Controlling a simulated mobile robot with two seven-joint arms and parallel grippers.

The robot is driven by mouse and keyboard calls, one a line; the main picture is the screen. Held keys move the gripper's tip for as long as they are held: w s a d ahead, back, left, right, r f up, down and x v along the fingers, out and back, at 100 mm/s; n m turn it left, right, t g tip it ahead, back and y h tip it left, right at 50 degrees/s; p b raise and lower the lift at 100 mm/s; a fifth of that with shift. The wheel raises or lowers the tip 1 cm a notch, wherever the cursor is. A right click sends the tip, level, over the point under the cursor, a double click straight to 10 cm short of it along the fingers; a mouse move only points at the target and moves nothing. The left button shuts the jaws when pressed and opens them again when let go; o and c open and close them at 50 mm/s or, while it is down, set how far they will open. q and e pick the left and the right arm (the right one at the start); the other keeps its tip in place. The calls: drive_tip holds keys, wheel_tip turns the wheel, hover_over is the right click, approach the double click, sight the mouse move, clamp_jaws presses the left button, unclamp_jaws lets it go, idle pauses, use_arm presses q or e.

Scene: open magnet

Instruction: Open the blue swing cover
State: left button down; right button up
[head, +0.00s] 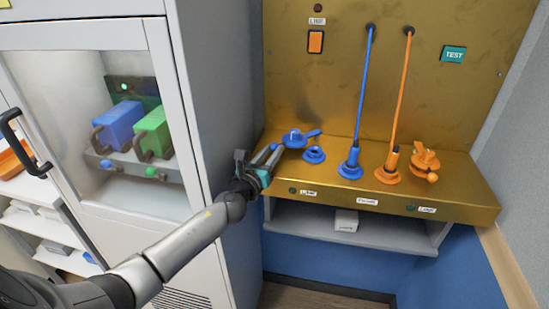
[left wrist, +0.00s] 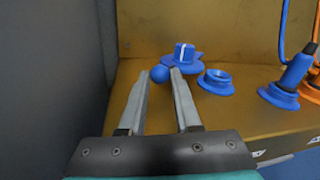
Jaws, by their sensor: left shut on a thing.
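The blue swing cover (head: 296,138) sits at the left end of the gold ledge, behind and left of an exposed round blue socket (head: 313,155). In the left wrist view the cover (left wrist: 187,55) shows a white mark and a round blue knob (left wrist: 158,74). My left gripper (head: 276,153) reaches in from the left. In the left wrist view its fingertips (left wrist: 162,74) are at the knob on both sides, shut on it. The knob is hidden behind the fingers in the head view. My right gripper is not in view.
A blue plug (head: 351,163) and an orange plug (head: 389,165) with upright cords stand to the right, then an orange swing cover (head: 426,160). A grey cabinet (head: 215,85) borders the left side. The gold panel (head: 425,85) rises behind.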

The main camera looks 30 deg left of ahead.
use_arm(q)
drive_tip(key=c, duration=0.6)
unclamp_jaws()
drive_tip(key=s, duration=0.5)
drive_tip(key=s+d, duration=0.1)
drive_tip(key=s, duration=0.9)
drive_tip(key=shift+d, duration=0.15)
